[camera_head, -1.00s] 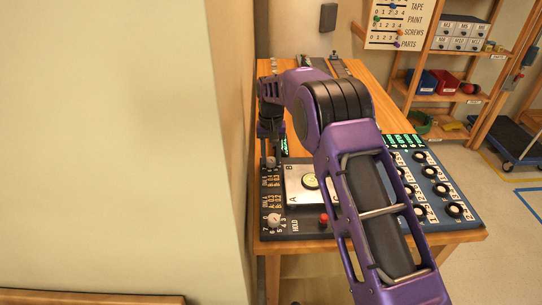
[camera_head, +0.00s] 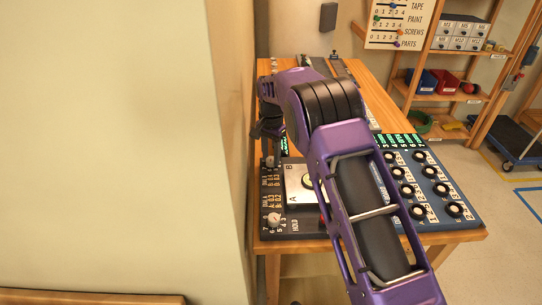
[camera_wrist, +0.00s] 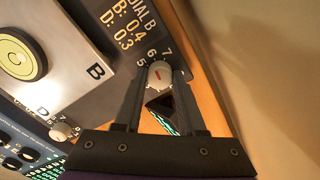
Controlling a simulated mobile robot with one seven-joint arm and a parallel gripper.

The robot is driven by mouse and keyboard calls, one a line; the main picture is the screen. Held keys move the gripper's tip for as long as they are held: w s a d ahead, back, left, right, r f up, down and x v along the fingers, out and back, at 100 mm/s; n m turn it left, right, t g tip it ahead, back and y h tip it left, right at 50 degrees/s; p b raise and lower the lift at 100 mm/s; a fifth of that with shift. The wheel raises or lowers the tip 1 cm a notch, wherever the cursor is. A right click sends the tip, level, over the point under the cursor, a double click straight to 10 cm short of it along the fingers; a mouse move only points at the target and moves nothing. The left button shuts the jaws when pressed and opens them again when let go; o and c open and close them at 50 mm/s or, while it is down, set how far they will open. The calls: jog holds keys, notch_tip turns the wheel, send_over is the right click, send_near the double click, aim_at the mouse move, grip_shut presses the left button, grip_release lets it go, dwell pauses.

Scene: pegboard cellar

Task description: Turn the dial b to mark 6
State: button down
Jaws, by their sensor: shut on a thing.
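Dial b is a pale round knob (camera_wrist: 160,73) with a short red line on top, beside the label "DIAL B". The red line runs roughly toward the 5 and 6 side, but I cannot tell the exact mark. My gripper (camera_wrist: 160,84) is shut on the knob, one finger on each side. In the head view the knob (camera_head: 270,161) shows small below my gripper (camera_head: 271,150) at the left of the dark panel.
A metal plate (camera_wrist: 60,45) with a round level (camera_wrist: 20,55) lies beside the dial. Another pale knob (camera_wrist: 62,131) stands past it. A similar knob (camera_head: 274,220) is at the panel's front left. A blue board (camera_head: 450,192) with several black knobs is right. The wall is close on the left.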

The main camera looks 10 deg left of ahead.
aim_at(271, 159)
dwell(0.4)
jog(key=c, duration=0.5)
grip_release()
jog(key=shift+r, duration=0.1)
notch_tip(271, 159, up, 17)
jog(key=shift+r, duration=0.15)
